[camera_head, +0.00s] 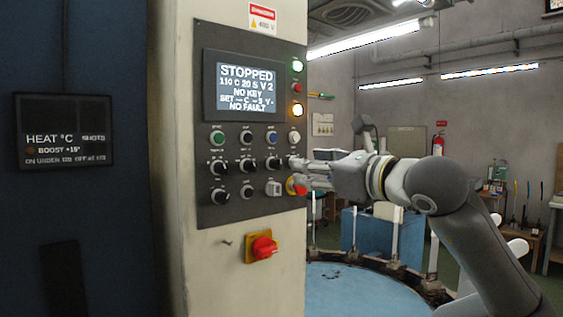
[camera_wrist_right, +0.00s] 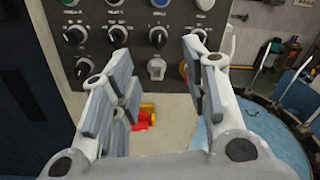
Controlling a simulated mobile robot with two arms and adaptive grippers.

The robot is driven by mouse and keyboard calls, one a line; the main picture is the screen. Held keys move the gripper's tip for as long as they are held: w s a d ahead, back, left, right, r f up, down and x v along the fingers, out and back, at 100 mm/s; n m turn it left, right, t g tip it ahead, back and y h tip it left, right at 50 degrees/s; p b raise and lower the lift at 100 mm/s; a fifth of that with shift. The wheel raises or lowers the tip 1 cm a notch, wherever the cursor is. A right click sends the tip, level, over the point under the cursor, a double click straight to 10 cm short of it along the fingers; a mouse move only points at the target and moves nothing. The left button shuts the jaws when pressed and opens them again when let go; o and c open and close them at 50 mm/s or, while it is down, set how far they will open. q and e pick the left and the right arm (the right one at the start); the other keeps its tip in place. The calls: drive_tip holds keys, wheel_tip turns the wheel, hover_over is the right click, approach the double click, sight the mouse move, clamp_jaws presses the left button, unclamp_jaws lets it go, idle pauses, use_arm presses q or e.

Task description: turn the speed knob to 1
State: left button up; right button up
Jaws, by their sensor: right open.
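The grey control panel (camera_head: 210,125) carries two rows of black knobs with white pointers; their labels are too small to read, so I cannot tell which is the speed knob. Upper-row knobs include a left one (camera_head: 218,167), a middle one (camera_head: 247,164) and a right one (camera_head: 273,163). The display (camera_head: 245,85) reads STOPPED, 110 C 20 S V 2, NO KEY, NO FAULT. My right gripper (camera_head: 298,172) is at the panel's right edge, hiding part of it. In the right wrist view it is open and empty (camera_wrist_right: 158,58), with an upper-row knob (camera_wrist_right: 158,37) beyond its fingers. My left gripper is out of view.
A red emergency button (camera_head: 299,187) sits close by the right fingers. A white-grey key switch (camera_head: 273,188) is beside it. A red rotary switch on yellow (camera_head: 262,247) juts out below the panel. A round blue table (camera_head: 360,290) stands to the right.

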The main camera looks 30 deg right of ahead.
sight(280, 164)
drive_tip(key=w+p, duration=0.1)
drive_tip(key=w, duration=0.3)
drive_tip(key=w+p, duration=0.2)
drive_tip(key=w, duration=0.3)
drive_tip(key=shift+a+p, duration=0.2)
drive_tip(key=shift+p, duration=0.1)
drive_tip(key=shift+w+f, duration=0.1)
drive_tip(key=shift+w, duration=0.2)
clamp_jaws()
